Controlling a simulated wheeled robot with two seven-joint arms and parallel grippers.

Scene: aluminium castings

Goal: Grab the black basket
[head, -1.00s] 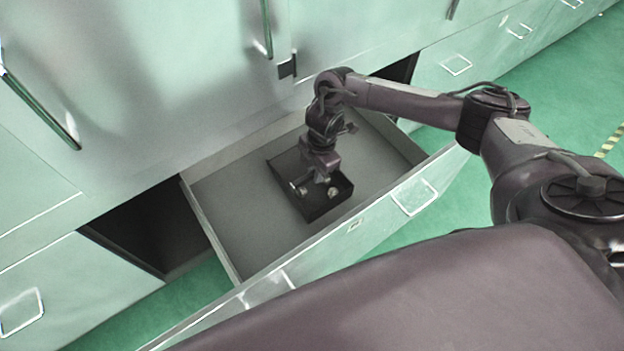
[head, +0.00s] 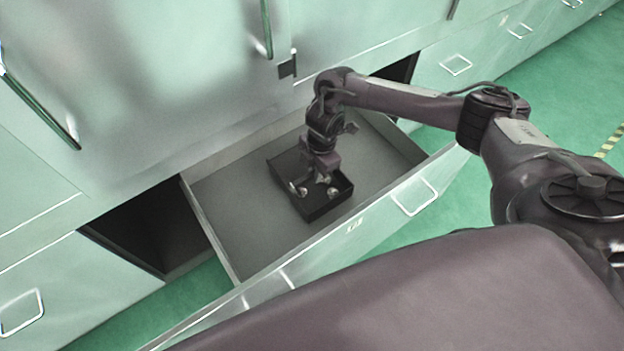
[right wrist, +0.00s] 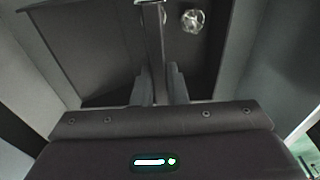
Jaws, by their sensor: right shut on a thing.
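The black basket (head: 328,208) sits inside the open drawer, and small shiny metal castings (head: 332,191) lie in it. My right gripper (head: 320,179) reaches down into the basket from above. In the right wrist view its two fingers (right wrist: 162,78) are close together on either side of a thin upright wall of the basket (right wrist: 158,40), and they are shut on it. One round casting (right wrist: 192,20) shows just right of that wall. The gripper hides part of the basket in the head view. My left gripper is not in view.
The pulled-out drawer (head: 235,215) has bare floor around the basket, and its side walls and front panel enclose it. Pale green cabinets (head: 130,90) with handles stand behind. A dark opening (head: 150,230) is left of the drawer. Green floor (head: 545,100) is clear at right.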

